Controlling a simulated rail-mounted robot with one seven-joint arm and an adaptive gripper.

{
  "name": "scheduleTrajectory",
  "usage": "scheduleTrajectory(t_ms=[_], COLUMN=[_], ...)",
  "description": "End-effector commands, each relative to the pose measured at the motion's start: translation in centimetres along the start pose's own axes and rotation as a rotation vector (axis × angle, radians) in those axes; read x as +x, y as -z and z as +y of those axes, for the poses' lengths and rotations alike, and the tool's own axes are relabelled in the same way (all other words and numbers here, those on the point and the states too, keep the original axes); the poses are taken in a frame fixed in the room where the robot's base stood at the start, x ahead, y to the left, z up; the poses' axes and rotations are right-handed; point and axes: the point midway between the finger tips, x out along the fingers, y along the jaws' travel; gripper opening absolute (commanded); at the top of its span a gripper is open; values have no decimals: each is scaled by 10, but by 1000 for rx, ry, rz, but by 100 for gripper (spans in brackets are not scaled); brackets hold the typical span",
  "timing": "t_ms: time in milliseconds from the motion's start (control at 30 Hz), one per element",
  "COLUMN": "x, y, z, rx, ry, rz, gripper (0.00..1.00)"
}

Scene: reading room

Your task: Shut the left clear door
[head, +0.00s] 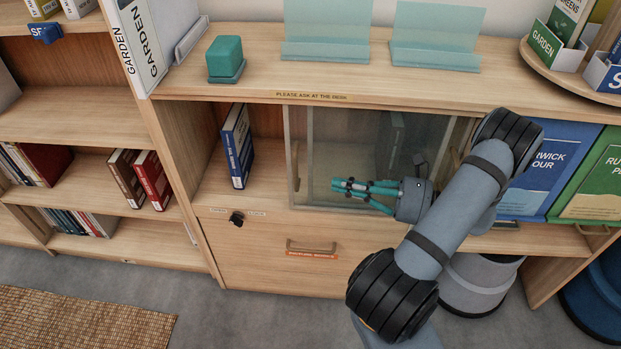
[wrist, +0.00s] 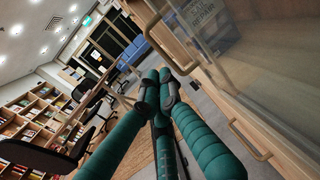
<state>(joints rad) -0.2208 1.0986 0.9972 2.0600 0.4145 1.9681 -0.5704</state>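The left clear door (head: 345,135) is a framed glass panel in the middle of the cabinet. It stands to the right of the cabinet's left side wall, leaving an uncovered opening at the left. Its wooden handle (head: 295,165) is on its left edge and also shows in the wrist view (wrist: 152,36). My gripper (head: 336,184) is in front of the glass, pointing left, its tips short of the handle in the head view. Its teal fingers come together at the tips in the wrist view (wrist: 164,76), with nothing visible between them. Glass behind the gripper is partly hidden.
A blue book (head: 237,146) stands inside the uncovered opening. A drawer with a handle (head: 311,247) is below the glass. A teal block (head: 225,58) and clear stands (head: 327,35) are on top. Blue and green panels (head: 550,165) are at the right.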

Motion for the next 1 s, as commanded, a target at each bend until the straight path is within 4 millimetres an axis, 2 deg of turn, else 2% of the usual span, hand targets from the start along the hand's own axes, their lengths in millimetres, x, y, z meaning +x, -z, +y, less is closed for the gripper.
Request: scheduleTrajectory(t_ms=[33, 200, 400, 600, 1000], x=[12, 44, 68, 76, 77], y=[1, 1, 1, 0, 0], z=[1, 2, 1, 1, 0], rx=[0, -1, -1, -1, 0], ry=[-4, -5, -3, -2, 2], rz=[0, 1, 1, 1, 1], gripper=[0, 0, 0, 0, 0])
